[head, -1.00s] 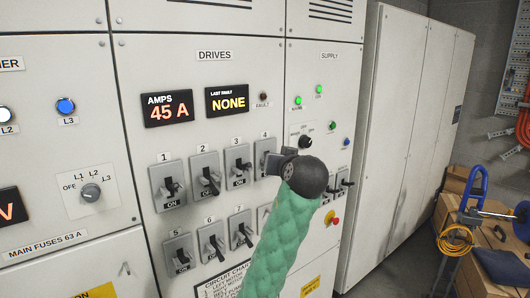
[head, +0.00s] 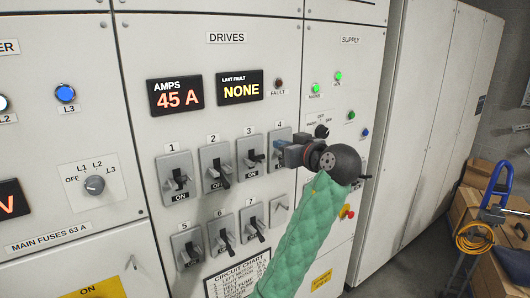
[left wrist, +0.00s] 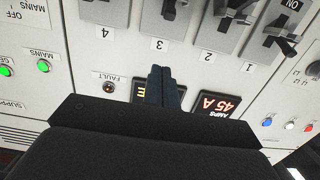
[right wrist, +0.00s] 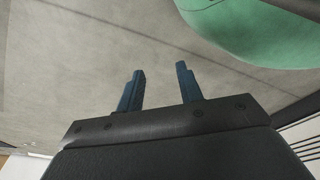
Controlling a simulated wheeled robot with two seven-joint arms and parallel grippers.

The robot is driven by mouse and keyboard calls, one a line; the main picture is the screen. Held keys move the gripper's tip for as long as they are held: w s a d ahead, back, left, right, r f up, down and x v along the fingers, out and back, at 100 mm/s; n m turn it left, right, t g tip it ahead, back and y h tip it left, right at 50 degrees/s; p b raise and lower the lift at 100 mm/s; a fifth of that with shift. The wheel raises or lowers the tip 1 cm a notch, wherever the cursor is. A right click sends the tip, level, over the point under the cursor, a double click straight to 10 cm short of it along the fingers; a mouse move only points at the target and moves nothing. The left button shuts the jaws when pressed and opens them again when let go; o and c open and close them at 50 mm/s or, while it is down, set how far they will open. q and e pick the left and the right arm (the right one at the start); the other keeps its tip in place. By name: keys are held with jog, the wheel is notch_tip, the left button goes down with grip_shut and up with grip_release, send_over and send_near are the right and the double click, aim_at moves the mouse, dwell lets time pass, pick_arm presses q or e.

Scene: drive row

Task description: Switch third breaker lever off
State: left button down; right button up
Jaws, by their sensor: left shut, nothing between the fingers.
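The third breaker (head: 250,158) is a grey switch under the label 3 in the top row of the drives panel. Its black lever sticks out and an ON label shows below it. My left gripper (head: 280,145) is shut and empty, in front of breaker 4 and just right of breaker 3. In the left wrist view, which is upside down, breaker 3 (left wrist: 168,18) shows beyond the shut fingertips, which point toward the label 3. I cannot tell any contact with the lever. My right gripper (right wrist: 160,80) is open and empty, away from the panel.
Breaker 1 (head: 174,180), breaker 2 (head: 215,166) and the partly hidden breaker 4 (head: 279,133) flank it. A lower row has breaker 5 (head: 187,246) and others. A supply panel with lamps and knobs is right. A blue-framed tool (head: 497,190) stands on boxes at far right.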

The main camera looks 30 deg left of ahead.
aim_at(262, 156)
pick_arm(q)
jog(key=shift+s+r, duration=0.1)
jog(key=shift+s, duration=0.05)
pick_arm(e)
jog(key=shift+s, duration=0.1)
